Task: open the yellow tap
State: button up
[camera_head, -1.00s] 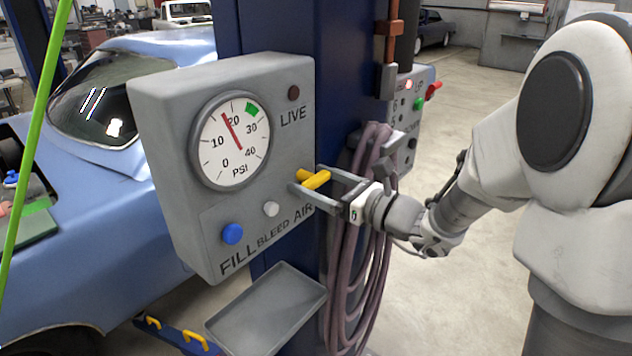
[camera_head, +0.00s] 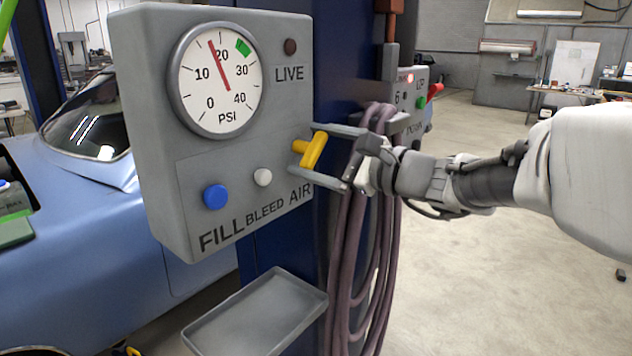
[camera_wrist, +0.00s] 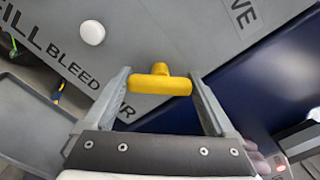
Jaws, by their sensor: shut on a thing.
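The yellow tap (camera_head: 314,151) sticks out of the right part of the grey panel's front, above the word AIR. Its crossbar stands steeply, leaning a little right at the top. My gripper (camera_head: 304,148) has one finger at each end of the crossbar, above and below it. In the wrist view the yellow crossbar (camera_wrist: 160,85) spans between the two fingertips, and the gripper is shut on it. The gauge (camera_head: 221,80) reads a little under 20 PSI, with a green mark between 20 and 30. The LIVE lamp (camera_head: 290,46) looks dark red and unlit.
A blue FILL button (camera_head: 215,196) and a white BLEED button (camera_head: 263,177) sit left of the tap. A grey tray (camera_head: 256,312) is below the panel. A coiled hose (camera_head: 352,248) hangs close behind my gripper. Open floor lies to the right.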

jog(key=n+b, duration=0.2)
jog(key=b, duration=0.2)
jog(key=f+n+b, duration=0.1)
jog(key=n+b, duration=0.2)
jog(key=b, duration=0.2)
jog(key=shift+n, duration=0.3)
jog(key=n+b, duration=0.1)
jog(key=b, duration=0.1)
jog(key=n+b, duration=0.1)
jog(key=b, duration=0.1)
jog(key=shift+r+n, duration=0.25)
jog(key=shift+n, duration=0.15)
jog(key=shift+r, duration=0.1)
jog(key=shift+r+n+b, duration=0.1)
jog(key=shift+n+b, duration=0.3)
jog(key=shift+b, duration=0.05)
jog(key=o, duration=1.1)
jog(key=shift+c, duration=0.2)
jog(key=p+v, duration=0.2)
jog(key=v, duration=1.5)
jog(key=shift+s+d, duration=0.2)
